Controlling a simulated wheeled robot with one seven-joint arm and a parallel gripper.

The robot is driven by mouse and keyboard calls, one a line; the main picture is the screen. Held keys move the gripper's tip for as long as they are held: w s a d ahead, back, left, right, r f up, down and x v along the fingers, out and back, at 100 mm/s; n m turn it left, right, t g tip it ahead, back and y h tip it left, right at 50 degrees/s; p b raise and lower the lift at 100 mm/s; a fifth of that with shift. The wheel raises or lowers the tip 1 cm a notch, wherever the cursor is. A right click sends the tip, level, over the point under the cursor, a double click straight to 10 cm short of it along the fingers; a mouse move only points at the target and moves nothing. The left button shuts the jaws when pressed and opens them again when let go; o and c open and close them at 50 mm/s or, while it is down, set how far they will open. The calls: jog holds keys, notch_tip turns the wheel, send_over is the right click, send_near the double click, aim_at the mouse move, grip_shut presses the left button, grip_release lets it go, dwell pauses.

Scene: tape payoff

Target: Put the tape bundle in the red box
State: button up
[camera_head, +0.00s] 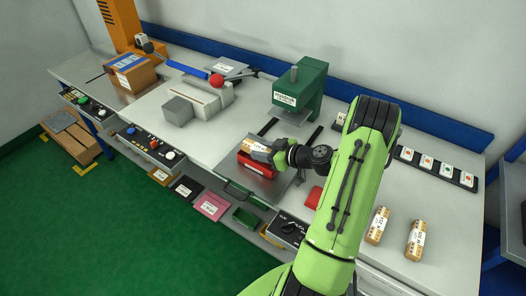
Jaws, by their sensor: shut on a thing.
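My gripper (270,153) is shut on a tan tape bundle (251,145) with a white label. The bundle is directly above the red box (258,169), which sits on a grey plate on the worktable. The gripper and bundle cover part of the box's top. I cannot tell whether the bundle touches the box. Two more tape bundles stand on the table to the right of my arm, one nearer the arm (377,226) and one farther right (416,240).
A green press (300,88) stands behind the red box. Another red object (314,197) lies right of it, beside my arm. A black strip of labelled items (447,172) is at the back right. A cardboard box (133,76) is far left.

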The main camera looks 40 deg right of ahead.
dwell(0.4)
jog(key=o, duration=1.2)
jog(key=v, duration=1.5)
jog(key=shift+s+d+r+b, duration=0.1)
jog(key=shift+s+d+b, duration=0.05)
jog(key=shift+s+b, duration=0.2)
